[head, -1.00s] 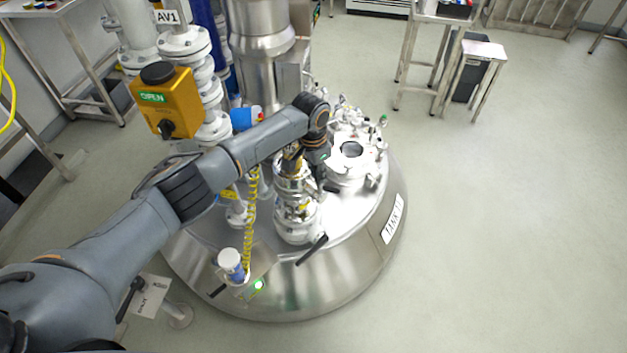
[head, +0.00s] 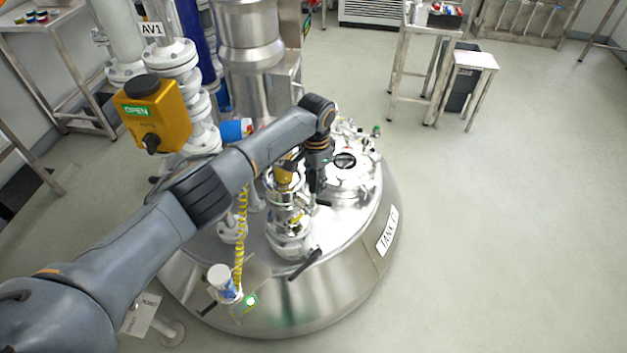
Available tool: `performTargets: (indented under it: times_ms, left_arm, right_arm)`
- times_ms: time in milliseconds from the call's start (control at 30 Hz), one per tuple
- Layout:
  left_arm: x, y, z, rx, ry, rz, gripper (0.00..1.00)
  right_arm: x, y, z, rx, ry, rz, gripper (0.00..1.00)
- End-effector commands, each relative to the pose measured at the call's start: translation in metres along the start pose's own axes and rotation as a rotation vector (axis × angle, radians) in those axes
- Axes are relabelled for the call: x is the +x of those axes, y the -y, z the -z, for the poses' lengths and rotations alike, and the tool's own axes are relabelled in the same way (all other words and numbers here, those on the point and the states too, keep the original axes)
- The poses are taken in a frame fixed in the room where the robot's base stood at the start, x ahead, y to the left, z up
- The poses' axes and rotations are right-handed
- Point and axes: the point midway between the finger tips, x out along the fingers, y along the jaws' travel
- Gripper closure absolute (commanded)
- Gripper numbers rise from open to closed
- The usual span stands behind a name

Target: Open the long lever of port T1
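The steel tank (head: 330,290) stands in the middle of the head view, with a flanged port assembly (head: 290,235) on its lid. A long black lever (head: 305,265) sticks out low on this assembly, slanting toward the tank's front edge. A shorter black handle (head: 322,203) shows higher up. No T1 label can be read. My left arm reaches over the lid from the left. My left gripper (head: 317,186) points down beside the upper part of the port assembly, above the long lever. Its fingers are small and dark, and their opening cannot be made out. My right gripper is not in view.
A round hatch (head: 345,165) with clamps sits on the lid to the right of the gripper. A yellow valve box (head: 152,118) marked OPEN and pipes stand at left. A coiled yellow cable (head: 241,235) hangs near a small white-topped device (head: 221,280).

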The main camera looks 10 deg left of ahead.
Motion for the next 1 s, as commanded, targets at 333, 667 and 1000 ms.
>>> performTargets:
  times_ms: [333,667,1000]
  left_arm:
    - [-0.001,0.001,-0.002,-0.002,0.007,-0.001,0.58]
    - [-0.057,0.001,0.000,-0.001,0.003,0.000,0.58]
    - [-0.112,0.001,0.001,0.000,0.005,-0.001,0.58]
  right_arm:
    - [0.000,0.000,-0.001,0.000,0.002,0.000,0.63]
    - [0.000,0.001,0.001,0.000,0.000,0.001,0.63]
    - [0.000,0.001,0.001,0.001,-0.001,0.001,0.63]
